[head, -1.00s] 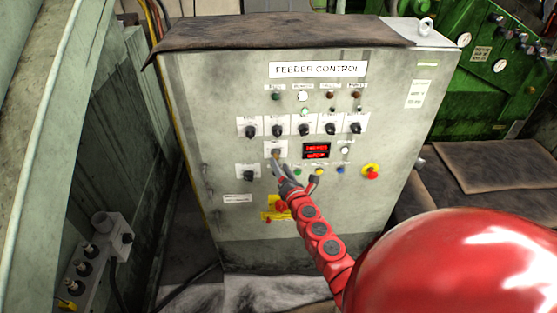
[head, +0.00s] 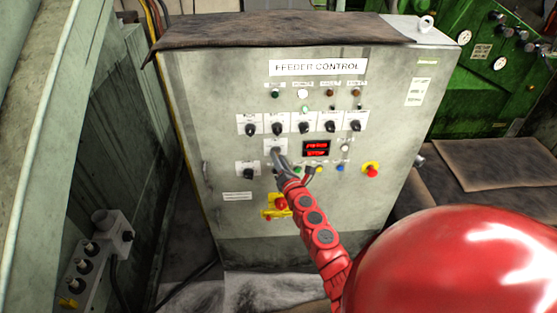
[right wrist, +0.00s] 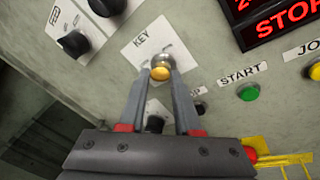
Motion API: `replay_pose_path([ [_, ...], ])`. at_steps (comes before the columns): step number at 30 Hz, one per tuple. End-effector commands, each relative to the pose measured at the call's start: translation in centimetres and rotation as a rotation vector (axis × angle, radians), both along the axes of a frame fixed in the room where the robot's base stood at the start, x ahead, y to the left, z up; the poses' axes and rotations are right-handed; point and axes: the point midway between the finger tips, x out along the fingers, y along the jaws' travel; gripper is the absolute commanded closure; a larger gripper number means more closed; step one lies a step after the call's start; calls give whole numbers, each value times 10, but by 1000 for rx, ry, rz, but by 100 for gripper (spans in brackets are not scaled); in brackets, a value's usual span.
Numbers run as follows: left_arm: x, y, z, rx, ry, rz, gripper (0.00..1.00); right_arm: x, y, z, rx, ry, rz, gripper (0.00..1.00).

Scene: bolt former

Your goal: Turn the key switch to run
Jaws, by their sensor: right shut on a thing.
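The key switch (right wrist: 160,61) sits on a white plate marked KEY on the grey feeder control panel, with a round metal body and a brass-coloured end. In the head view its white plate (head: 275,144) shows left of the red display. My right gripper (right wrist: 160,76) is shut on the key switch, one finger on each side of it. In the head view the right gripper (head: 279,158) reaches up to the switch from below. The fingers hide part of it, so its exact angle is hard to tell. The display (right wrist: 285,22) reads STOP on its lower line. My left gripper is not in view.
The green START button (right wrist: 249,92) is to the lower right of the key. A row of black selector knobs (head: 304,129) is above it and another knob (head: 248,172) is to the lower left.

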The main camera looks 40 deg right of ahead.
Motion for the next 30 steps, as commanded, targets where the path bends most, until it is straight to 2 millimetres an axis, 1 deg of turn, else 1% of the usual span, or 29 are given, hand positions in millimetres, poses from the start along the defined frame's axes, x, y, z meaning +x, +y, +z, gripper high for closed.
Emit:
replay_pose_path([
  [8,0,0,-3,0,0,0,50,0,0,-1,8,-6,1,100],
  [14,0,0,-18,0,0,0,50,0,0,-5,61,-38,0,100],
  [20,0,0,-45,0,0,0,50,0,0,-9,176,-110,0,100],
  [30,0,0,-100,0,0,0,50,0,1,-12,448,-278,3,100],
])
